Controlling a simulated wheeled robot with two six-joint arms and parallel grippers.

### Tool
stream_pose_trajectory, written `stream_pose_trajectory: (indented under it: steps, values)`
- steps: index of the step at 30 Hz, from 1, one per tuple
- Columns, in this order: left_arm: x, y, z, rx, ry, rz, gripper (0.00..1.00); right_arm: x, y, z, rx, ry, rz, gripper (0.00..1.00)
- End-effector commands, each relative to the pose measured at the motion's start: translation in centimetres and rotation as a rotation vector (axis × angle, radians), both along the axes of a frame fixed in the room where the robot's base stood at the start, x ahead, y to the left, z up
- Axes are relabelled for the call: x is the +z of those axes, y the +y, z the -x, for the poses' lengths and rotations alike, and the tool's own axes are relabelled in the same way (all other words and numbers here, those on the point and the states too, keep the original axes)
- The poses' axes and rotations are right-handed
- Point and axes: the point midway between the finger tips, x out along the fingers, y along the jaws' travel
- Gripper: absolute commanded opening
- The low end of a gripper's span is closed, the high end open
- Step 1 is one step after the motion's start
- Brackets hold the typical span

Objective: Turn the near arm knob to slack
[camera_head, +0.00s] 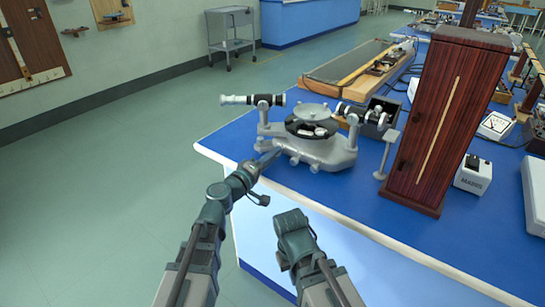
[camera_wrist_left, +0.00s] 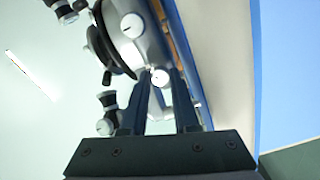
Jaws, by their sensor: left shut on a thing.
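A grey spectrometer (camera_head: 335,155) with a round dark table and a white-and-black tube stands at the near left corner of the blue bench top. Several small knobs show along its near side. In the wrist view my left gripper (camera_wrist_left: 162,85) has its two fingers on either side of a small white-faced knob (camera_wrist_left: 160,78) and is shut on it. In the head view my left gripper (camera_head: 268,158) reaches the near left side of the spectrometer; its fingertips largely cover the knob there. My right arm is folded low in front of the bench, and its fingers cannot be made out.
A tall reddish wooden case (camera_head: 450,120) stands right of the spectrometer. A small white box (camera_head: 473,175) is beside it. A long wooden apparatus (camera_head: 360,62) lies farther back. The floor left of the bench is clear; a grey trolley (camera_head: 231,32) stands near the wall.

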Motion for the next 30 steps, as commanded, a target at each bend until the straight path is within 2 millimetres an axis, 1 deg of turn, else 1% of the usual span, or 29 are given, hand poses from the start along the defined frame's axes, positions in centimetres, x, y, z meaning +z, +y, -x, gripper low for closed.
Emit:
stream_pose_trajectory:
  steps: [6, 15, 21, 30]
  values:
    - [-0.03, 0.05, 0.04, 0.001, 0.117, 0.160, 0.00, -0.02, 0.00, 0.00, 0.000, 0.000, 0.000, 0.00]
    - [-0.04, 0.06, 0.03, 0.001, 0.250, 0.343, 0.00, -0.03, 0.00, 0.00, 0.000, 0.000, 0.000, 0.00]
    - [-0.05, 0.06, 0.04, 0.001, 0.309, 0.424, 0.00, -0.03, 0.00, 0.00, 0.000, 0.000, 0.000, 0.00]
    - [-0.06, 0.06, 0.05, 0.001, 0.349, 0.479, 0.00, -0.03, 0.00, 0.00, 0.000, 0.000, 0.000, 0.00]
